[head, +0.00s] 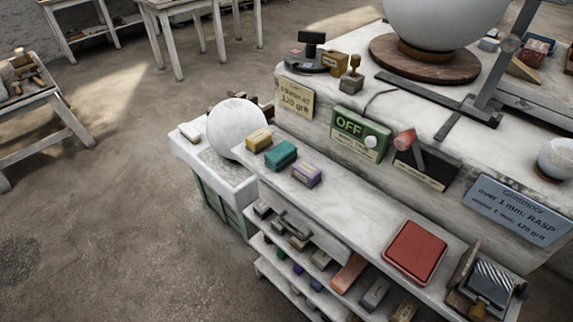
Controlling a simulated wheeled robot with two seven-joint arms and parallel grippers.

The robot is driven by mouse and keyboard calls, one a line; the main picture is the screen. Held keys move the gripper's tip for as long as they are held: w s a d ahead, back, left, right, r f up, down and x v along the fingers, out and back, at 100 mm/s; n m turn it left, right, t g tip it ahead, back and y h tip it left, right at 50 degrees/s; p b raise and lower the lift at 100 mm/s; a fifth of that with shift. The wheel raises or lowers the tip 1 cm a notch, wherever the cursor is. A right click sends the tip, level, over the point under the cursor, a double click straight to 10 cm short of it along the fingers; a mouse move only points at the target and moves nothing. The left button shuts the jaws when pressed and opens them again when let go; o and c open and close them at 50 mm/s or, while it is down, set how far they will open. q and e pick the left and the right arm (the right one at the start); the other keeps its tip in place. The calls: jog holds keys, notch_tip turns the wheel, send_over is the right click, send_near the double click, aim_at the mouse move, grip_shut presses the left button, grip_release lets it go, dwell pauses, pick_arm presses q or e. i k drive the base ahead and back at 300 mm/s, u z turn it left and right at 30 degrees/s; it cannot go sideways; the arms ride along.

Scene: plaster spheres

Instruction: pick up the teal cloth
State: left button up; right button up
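The teal cloth (281,155) looks like a small folded, block-shaped bundle. It lies on the narrow white ledge (345,205) in front of the big workbench, near the ledge's left end. A yellow bundle (258,139) lies to its upper left and a purple and cream one (306,174) to its lower right, both close beside it. Nothing covers the teal cloth. Neither of my grippers shows in the head view.
A white plaster sphere (236,128) rests on a low stand left of the ledge. A red pad (415,252) lies farther right on the ledge. Shelves below hold several blocks and tools. A green OFF sign (357,135) stands behind. The floor at left is open.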

aim_at(281, 155)
jog(key=z, duration=2.5)
jog(key=k, duration=0.65)
jog(key=u, duration=1.2)
